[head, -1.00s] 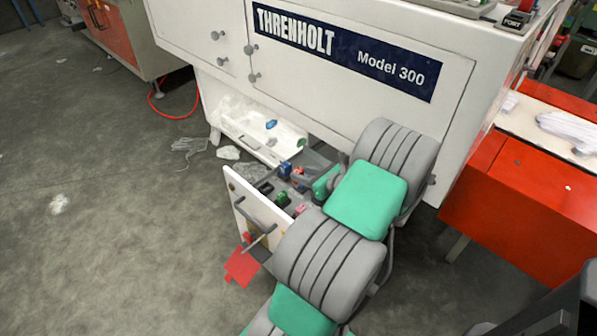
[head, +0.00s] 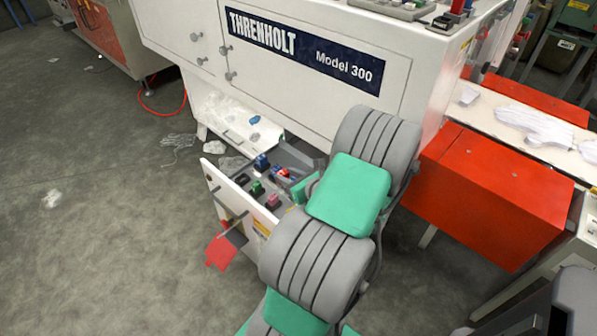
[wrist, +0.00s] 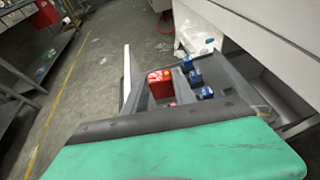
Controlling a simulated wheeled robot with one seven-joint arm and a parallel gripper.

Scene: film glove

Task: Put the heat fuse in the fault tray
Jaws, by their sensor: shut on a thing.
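An open drawer with a white front (head: 238,196) holds several small coloured fuses. They include a blue one (head: 262,161), a green one (head: 257,187) and a pink one (head: 273,200). My gripper (head: 290,180) is at the drawer, mostly hidden behind my arm. A red fuse (head: 283,173) shows at its end, and it shows large in the wrist view (wrist: 160,84). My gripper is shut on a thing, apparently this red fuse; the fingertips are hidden. Blue fuses (wrist: 195,78) lie beyond it. I cannot read which is the heat fuse or make out the fault tray.
The white Threnholt machine (head: 330,100) stands directly behind the drawer. A red cabinet (head: 490,195) and a bench with white gloves (head: 535,122) are at right. A red piece (head: 221,250) is below the drawer handle. Open floor (head: 100,240) lies to the left.

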